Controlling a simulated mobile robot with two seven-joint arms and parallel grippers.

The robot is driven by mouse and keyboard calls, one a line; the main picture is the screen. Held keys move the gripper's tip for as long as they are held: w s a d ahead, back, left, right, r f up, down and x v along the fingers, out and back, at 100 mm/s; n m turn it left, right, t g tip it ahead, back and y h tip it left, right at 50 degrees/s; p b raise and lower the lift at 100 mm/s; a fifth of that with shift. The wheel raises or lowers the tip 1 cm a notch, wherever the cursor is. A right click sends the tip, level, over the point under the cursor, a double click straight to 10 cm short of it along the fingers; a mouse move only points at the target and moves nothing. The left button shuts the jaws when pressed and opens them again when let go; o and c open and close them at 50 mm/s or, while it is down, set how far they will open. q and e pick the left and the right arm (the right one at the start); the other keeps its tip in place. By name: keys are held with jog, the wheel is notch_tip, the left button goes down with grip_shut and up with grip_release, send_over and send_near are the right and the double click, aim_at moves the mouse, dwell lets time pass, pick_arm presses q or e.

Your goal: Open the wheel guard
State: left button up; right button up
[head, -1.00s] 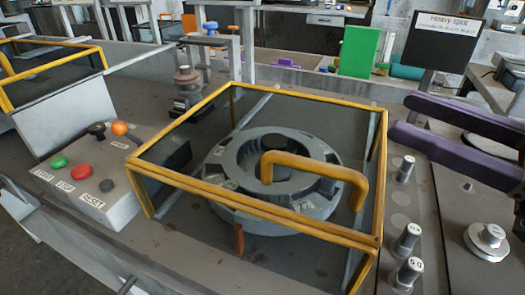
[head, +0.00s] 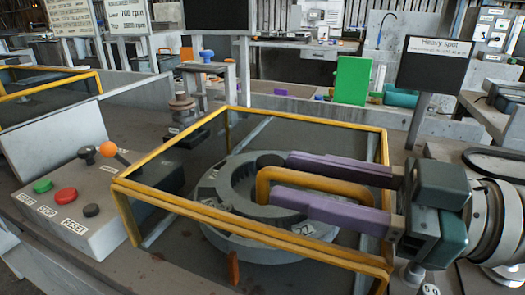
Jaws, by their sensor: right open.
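The wheel guard (head: 150,201) is a yellow-framed box with clear panels, closed over a grey round wheel housing (head: 225,235) on the bench. Its thick yellow handle (head: 262,187) rises from the top. My right gripper (head: 285,178) comes in from the right with two long purple fingers. They are spread apart, one on the far side and one on the near side of the handle, with the handle's bar between them. I cannot tell whether either finger touches it. My left gripper is not in view.
A control box (head: 75,225) with green, red and black buttons and an orange-knobbed lever (head: 108,149) stands at the left. A "Heavy spot" sign (head: 437,64) stands behind at the right. A green panel (head: 352,80) stands at the back. Another yellow-framed guard (head: 50,72) is at the far left.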

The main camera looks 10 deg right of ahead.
grip_shut()
dwell(0.4)
jog(key=shift+a, duration=0.1)
dwell(1.0)
